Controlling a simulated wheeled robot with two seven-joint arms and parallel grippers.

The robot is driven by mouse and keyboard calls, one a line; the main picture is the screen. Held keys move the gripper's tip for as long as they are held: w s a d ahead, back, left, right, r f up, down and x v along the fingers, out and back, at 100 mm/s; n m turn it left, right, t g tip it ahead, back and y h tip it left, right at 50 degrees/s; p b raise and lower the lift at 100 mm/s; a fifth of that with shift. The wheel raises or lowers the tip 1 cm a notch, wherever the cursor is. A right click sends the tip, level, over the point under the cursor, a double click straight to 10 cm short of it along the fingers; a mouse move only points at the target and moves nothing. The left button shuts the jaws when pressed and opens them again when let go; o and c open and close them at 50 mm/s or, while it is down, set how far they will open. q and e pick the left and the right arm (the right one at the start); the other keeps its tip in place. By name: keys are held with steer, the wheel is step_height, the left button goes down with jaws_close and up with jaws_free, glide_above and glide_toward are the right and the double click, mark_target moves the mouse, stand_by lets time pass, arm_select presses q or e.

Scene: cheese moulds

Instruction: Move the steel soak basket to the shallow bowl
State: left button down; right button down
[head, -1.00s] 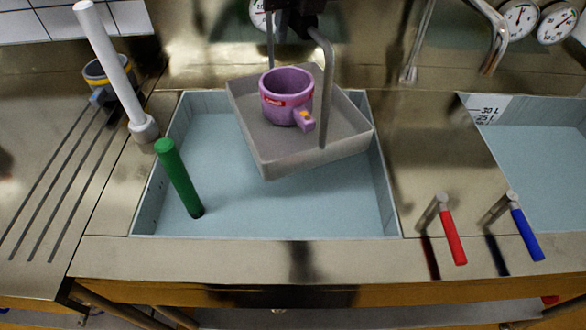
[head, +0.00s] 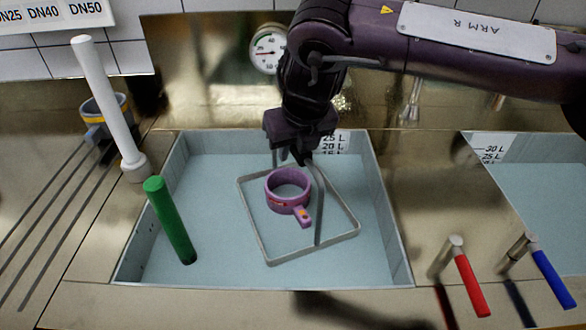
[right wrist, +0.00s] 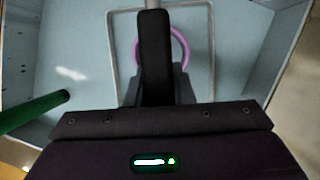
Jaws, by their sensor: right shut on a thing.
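The steel soak basket (head: 312,249) is in the blue water of the near basin (head: 390,265), with its rim showing and its body hidden below. Its bent handle (head: 319,215) rises to my right gripper (head: 300,152), which is shut on it above the basket. A purple ring-shaped mould (head: 289,205) with a side tab sits inside the rim. In the right wrist view my gripper (right wrist: 155,60) covers the handle and part of the purple mould (right wrist: 182,50); the basket rim (right wrist: 212,50) shows around them. I cannot tell which basin is the shallow bowl. My left gripper is out of view.
A second basin (head: 550,175) with litre marks lies at the right. Red (head: 472,285) and blue (head: 552,279) levers stand on the front right ledge.

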mark_target(305, 159)
steer(key=shift+f, duration=2.5)
steer(key=c, duration=1.3)
jaws_free()
steer(key=shift+o, duration=0.2)
steer(key=v, duration=1.2)
steer(key=shift+s, duration=0.1)
